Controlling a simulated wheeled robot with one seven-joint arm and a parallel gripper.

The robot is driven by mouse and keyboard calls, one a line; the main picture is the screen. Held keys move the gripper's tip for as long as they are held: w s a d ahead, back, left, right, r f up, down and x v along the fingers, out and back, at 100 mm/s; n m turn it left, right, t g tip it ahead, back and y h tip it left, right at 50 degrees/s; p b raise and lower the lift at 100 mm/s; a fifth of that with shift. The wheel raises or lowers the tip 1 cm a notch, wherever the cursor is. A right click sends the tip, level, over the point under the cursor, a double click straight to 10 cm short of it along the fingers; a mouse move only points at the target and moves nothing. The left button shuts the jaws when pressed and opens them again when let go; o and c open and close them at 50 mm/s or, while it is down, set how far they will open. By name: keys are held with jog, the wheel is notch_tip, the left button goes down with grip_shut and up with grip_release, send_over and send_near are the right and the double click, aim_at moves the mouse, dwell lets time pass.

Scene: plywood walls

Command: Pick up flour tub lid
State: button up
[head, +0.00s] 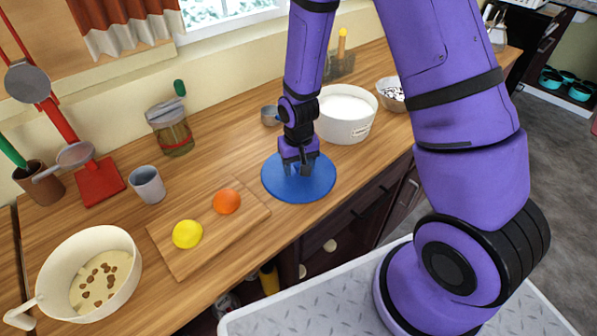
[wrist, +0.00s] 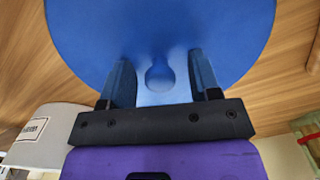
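The flour tub lid (head: 322,187) is a round blue disc lying flat on the wooden counter, in front of the flour tub. In the wrist view the lid (wrist: 160,25) fills the top, with a small round blue knob (wrist: 159,77) at its middle. My gripper (head: 297,171) points down over the lid. In the wrist view my gripper (wrist: 160,62) is open, one finger on each side of the knob, with a gap on both sides. The white flour tub (head: 345,127) stands open behind the lid, full of white flour; part of it shows in the wrist view (wrist: 50,145).
A cutting board (head: 190,255) with a lemon (head: 187,234) and an orange (head: 227,201) lies left of the lid. A small metal cup (head: 270,115) and a bowl (head: 391,96) flank the tub. The counter's front edge runs close to the lid.

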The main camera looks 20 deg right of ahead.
jog(key=c, duration=0.9)
jog(key=shift+r, duration=0.1)
